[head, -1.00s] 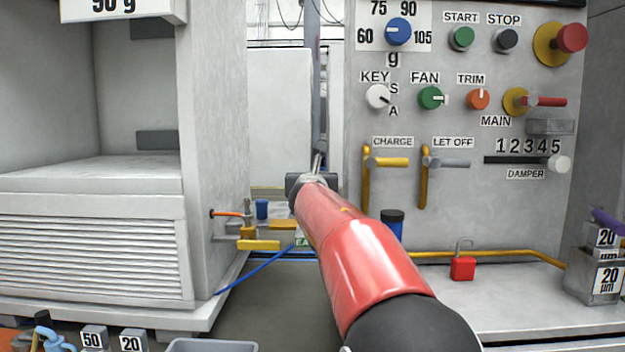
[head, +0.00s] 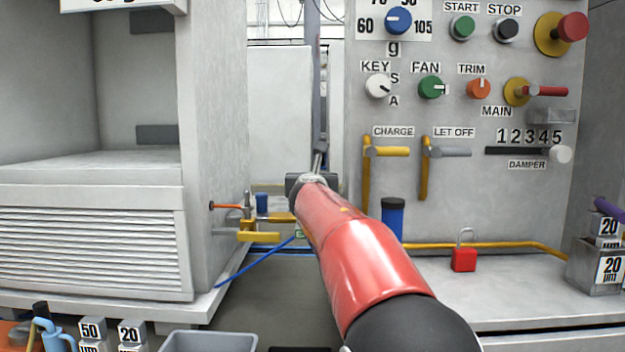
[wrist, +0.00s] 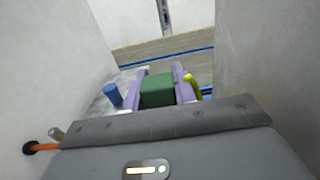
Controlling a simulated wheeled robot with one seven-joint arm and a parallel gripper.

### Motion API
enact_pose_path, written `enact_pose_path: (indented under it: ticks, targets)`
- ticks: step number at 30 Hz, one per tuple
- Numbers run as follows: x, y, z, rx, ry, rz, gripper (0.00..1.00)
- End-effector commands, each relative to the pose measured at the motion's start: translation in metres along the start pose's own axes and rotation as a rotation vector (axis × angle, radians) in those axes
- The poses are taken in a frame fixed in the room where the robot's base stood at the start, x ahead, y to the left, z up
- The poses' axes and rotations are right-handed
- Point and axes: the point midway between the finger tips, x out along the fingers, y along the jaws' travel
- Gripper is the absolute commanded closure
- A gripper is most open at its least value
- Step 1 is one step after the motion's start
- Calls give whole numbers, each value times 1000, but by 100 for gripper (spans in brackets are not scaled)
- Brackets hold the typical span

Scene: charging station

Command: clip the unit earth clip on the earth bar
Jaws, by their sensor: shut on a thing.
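In the wrist view my gripper (wrist: 160,84) has two purple fingers closed on a dark green block (wrist: 157,91), which looks like the earth clip. In the head view my red arm covers the gripper and the clip. A blue cable (head: 255,262) runs from the foot of the left cabinet up behind my arm. I cannot make out the earth bar for certain in either view.
Yellow-handled fittings (head: 258,237), an orange rod (head: 228,208) and a blue cylinder (head: 262,203) stand left of my arm, beside the cabinet (head: 215,150). The control panel (head: 470,200) rises on the right. A red padlock (head: 463,259) stands on its ledge.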

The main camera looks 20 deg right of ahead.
Motion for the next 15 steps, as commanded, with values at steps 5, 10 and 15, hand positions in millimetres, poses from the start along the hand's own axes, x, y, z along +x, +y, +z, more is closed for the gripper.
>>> enact_pose_path:
  ticks: [5,10,15]
  targets:
    - [0,0,-6,0,0,0,97]
    - [0,0,-10,0,0,0,97]
    - [0,0,-14,0,0,0,97]
